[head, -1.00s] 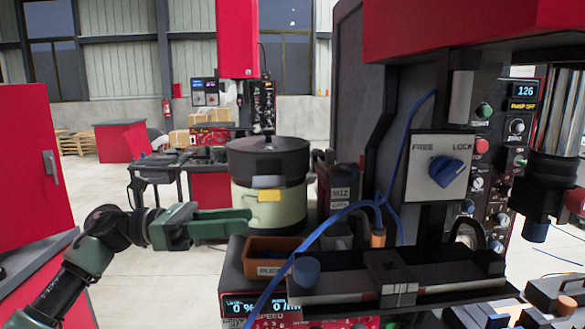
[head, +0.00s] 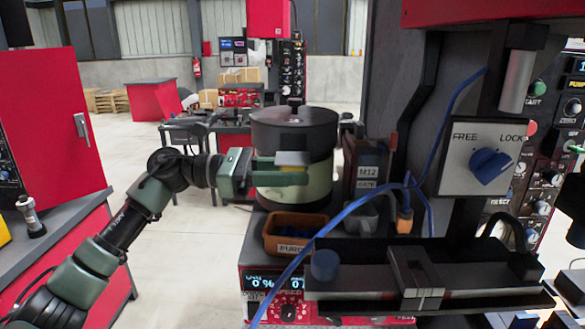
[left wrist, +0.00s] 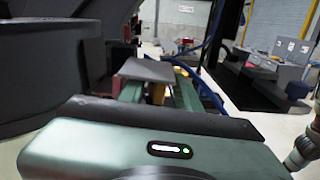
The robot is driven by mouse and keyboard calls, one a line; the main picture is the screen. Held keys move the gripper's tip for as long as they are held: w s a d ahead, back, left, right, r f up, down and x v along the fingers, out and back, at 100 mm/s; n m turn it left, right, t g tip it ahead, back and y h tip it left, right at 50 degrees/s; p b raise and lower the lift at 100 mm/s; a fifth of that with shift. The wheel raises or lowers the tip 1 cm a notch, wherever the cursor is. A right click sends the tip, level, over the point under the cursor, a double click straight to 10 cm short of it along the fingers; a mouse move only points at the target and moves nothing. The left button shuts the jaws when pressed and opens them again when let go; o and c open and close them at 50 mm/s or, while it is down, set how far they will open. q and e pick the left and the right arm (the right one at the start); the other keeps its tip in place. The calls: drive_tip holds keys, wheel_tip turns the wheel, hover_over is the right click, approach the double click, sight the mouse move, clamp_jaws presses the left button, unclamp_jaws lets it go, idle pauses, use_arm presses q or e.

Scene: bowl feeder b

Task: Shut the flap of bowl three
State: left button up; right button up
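A round feeder bowl (head: 294,122) with a dark lid and pale lower wall stands mid-picture in the head view. No number shows on it. On its front is a small flap with a grey plate (head: 292,158) and a yellow part below it. My left gripper (head: 300,177) is at the flap, its green finger in front of the bowl wall. In the left wrist view, the grey plate (left wrist: 147,70) lies above the two fingers, which stand apart with a yellow piece (left wrist: 157,93) between them. Firm contact and the flap's exact angle cannot be told.
An orange bin (head: 290,236) sits below the bowl. A dark M12 bin (head: 368,172) stands right of it. A blue cable (head: 335,222) crosses in front. A FREE/LOCK switch panel (head: 484,157) is at right, a red cabinet (head: 52,140) at left.

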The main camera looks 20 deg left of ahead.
use_arm(q)
drive_tip(key=shift+c, duration=0.3)
clamp_jaws()
